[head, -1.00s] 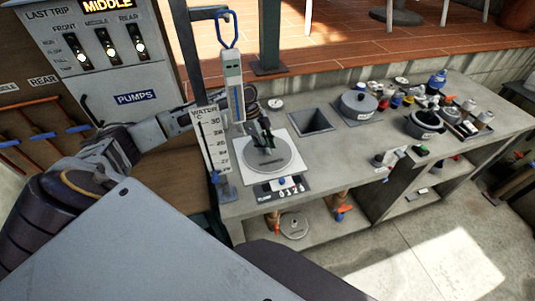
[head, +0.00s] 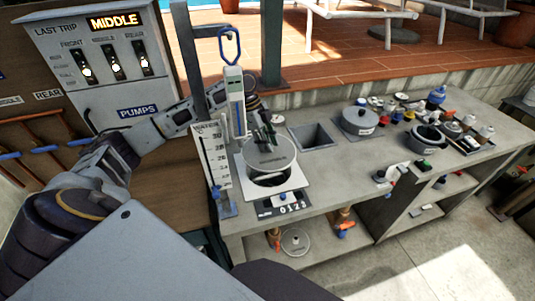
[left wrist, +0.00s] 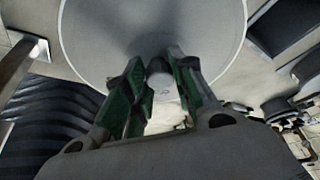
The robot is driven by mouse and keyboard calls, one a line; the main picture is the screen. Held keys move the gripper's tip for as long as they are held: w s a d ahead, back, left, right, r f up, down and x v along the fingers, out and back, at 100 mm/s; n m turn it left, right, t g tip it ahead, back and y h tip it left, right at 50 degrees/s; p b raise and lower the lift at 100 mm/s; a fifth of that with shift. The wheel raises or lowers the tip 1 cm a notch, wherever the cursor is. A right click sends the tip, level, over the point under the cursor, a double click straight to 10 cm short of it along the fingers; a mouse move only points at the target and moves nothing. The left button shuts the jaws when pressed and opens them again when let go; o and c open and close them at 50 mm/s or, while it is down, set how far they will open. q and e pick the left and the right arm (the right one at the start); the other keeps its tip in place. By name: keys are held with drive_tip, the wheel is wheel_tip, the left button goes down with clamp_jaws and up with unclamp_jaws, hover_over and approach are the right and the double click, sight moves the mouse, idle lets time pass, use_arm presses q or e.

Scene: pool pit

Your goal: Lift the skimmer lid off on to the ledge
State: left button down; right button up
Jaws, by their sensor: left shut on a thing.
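The skimmer lid (head: 272,160) is a round grey disc, raised and tilted above the skimmer's round opening (head: 270,180) in the pale square plate (head: 297,183). The near part of the opening shows beneath it; the lid hides the far part. My left gripper (head: 267,139) is above the lid and shut on its knob. In the left wrist view, the green-padded fingers of the left gripper (left wrist: 161,86) stand either side of the knob (left wrist: 159,75), with the lid's underlying disc (left wrist: 110,35) filling the top. My right gripper is not in view.
Farther right stand a lidded grey pot (head: 358,121) and several small bottles. The water gauge (head: 213,160) stands close on the left. Bare counter lies right of the plate.

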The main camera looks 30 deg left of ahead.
use_arm(q)
wheel_tip(320, 180, up, 9)
drive_tip(key=shift+f, duration=0.1)
idle(0.3)
drive_tip(key=shift+r, duration=0.2)
idle(0.4)
wheel_tip(320, 180, up, 9)
drive_tip(key=p, duration=0.8)
drive_tip(key=shift+f+p, duration=0.15)
drive_tip(key=shift+p, duration=0.25)
drive_tip(key=shift+r+p, duration=0.45)
drive_tip(key=shift+p, duration=0.05)
